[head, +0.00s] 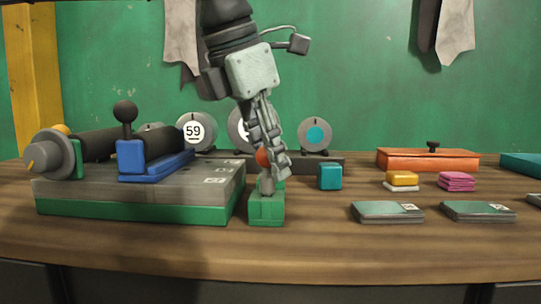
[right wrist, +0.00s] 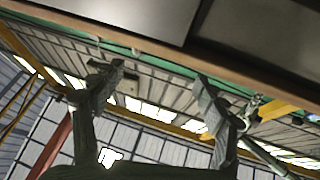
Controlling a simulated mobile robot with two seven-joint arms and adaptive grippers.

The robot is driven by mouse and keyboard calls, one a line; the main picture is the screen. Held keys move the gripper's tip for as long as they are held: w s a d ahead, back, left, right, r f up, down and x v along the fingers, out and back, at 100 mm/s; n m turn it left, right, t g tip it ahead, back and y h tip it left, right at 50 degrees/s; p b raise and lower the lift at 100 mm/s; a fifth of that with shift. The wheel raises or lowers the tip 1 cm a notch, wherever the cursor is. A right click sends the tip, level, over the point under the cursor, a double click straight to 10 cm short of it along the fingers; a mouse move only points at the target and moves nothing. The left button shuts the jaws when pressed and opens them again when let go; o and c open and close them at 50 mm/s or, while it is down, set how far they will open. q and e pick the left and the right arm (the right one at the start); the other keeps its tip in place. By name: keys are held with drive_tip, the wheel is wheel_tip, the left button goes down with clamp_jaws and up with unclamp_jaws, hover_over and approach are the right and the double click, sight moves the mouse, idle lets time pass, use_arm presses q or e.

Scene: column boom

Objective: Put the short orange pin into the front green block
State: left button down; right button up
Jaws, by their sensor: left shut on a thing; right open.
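The short orange pin (head: 263,157) has an orange head and a grey shank below it. My left gripper (head: 270,163) comes down from above and is shut on the pin, its fingers partly covering it. The pin stands close to upright over the front green block (head: 266,210). Its lower end meets the top of the block in the head view; I cannot tell how deep it sits in it. My right gripper (right wrist: 155,92) is open and empty in the right wrist view, away from these things.
A grey and green fixture (head: 140,208) with a blue lever slide (head: 150,165) stands close left of the block. A teal cube (head: 330,177) is to the right. Dark flat plates (head: 388,212) lie farther right. An orange box (head: 427,160) is at the back. The wooden front edge is clear.

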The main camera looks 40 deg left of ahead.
use_arm(q)
drive_tip(key=c, duration=1.1)
unclamp_jaws()
drive_tip(key=shift+c, duration=0.2)
drive_tip(key=v, duration=1.2)
